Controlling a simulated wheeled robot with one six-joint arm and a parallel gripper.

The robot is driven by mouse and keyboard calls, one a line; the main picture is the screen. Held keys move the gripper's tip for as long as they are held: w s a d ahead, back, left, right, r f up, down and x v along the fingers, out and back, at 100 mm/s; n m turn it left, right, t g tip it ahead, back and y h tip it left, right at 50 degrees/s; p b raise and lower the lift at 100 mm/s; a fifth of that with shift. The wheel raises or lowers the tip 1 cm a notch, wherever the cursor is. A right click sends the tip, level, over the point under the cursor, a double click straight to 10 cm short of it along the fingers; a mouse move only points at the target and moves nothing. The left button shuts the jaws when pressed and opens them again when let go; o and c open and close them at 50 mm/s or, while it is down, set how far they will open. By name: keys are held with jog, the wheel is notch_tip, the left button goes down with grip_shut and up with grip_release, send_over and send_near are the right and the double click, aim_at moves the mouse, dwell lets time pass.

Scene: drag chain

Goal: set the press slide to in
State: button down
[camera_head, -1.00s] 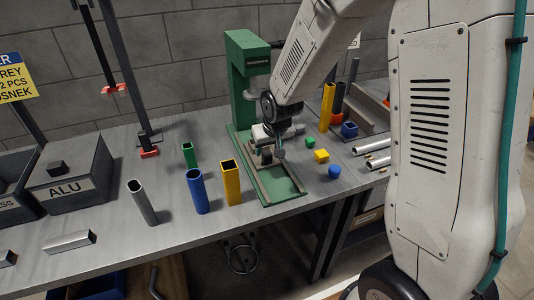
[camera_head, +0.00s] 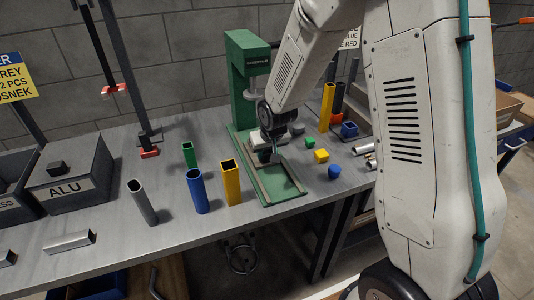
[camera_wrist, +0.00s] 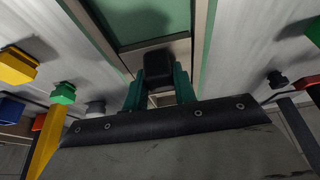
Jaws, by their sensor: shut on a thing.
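The green press (camera_head: 246,80) stands on the bench, with its head over a green base (camera_head: 285,185) that carries two slide rails. The dark knob (camera_wrist: 158,68) of the slide sits between the green fingers of my gripper (camera_wrist: 160,88) in the wrist view. My gripper (camera_head: 272,152) is shut on it, low over the rails near the press column. The front part of the rails is bare. The slide itself is mostly hidden by my gripper and wrist, so its exact depth under the press head cannot be told.
Yellow (camera_head: 231,183), blue (camera_head: 197,191) and green (camera_head: 189,155) tubes stand left of the press. A yellow block (camera_head: 321,156), a blue block (camera_head: 335,172) and a green block (camera_head: 310,142) lie to its right. Bins (camera_head: 70,185) are at far left.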

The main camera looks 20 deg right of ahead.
jog(key=shift+w+r, duration=0.1)
jog(key=shift+w, duration=1.55)
jog(key=c, duration=1.1)
grip_release()
jog(key=shift+w, duration=0.1)
jog(key=v, duration=0.7)
jog(key=shift+s+r, duration=0.25)
jog(key=shift+r, duration=0.05)
jog(key=shift+s, duration=0.1)
